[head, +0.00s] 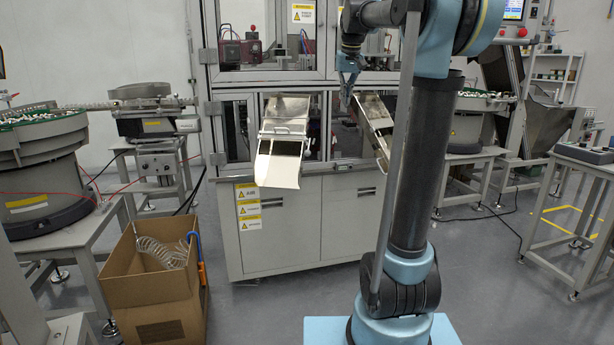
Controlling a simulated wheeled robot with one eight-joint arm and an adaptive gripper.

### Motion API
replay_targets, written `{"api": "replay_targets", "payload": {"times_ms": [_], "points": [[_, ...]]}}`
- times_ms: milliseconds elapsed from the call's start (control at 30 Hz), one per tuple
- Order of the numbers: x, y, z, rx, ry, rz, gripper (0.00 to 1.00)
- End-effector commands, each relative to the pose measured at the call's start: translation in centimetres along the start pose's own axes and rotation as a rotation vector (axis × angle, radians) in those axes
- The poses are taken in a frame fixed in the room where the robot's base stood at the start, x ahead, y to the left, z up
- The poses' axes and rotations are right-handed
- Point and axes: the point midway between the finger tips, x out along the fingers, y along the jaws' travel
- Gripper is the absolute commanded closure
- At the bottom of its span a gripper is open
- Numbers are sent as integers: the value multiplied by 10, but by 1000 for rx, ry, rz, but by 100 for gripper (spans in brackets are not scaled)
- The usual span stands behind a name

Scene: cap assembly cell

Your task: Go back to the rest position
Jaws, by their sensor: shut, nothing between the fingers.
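My gripper (345,90) hangs from my raised arm near the top middle of the head view, in front of the grey machine (290,222). Its fingers point down. They look close together, with nothing visible held between them. The gripper is above and between two metal chutes: the left chute (278,170) and the right chute (373,112). No contact with either chute can be made out. My arm's column and light blue links cover part of the machine's right side.
An open cardboard box (165,297) with coiled clear tubing stands on the floor at left. A round bowl feeder (42,178) is at far left. A control box (585,152) sits on a table at right. Grey floor is free before the machine.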

Motion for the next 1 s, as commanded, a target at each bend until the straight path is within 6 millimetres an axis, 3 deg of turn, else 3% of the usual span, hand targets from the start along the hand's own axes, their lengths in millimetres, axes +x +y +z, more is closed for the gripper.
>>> {"api": "replay_targets", "payload": {"times_ms": [33, 467, 767, 1000], "points": [[4, 2, 21, 4, -4, 2, 100], [57, 10, 185, 34, -43, 12, 100], [115, 11, 304, 56, -69, 19, 100], [172, 10, 399, 73, -91, 24, 100]]}}
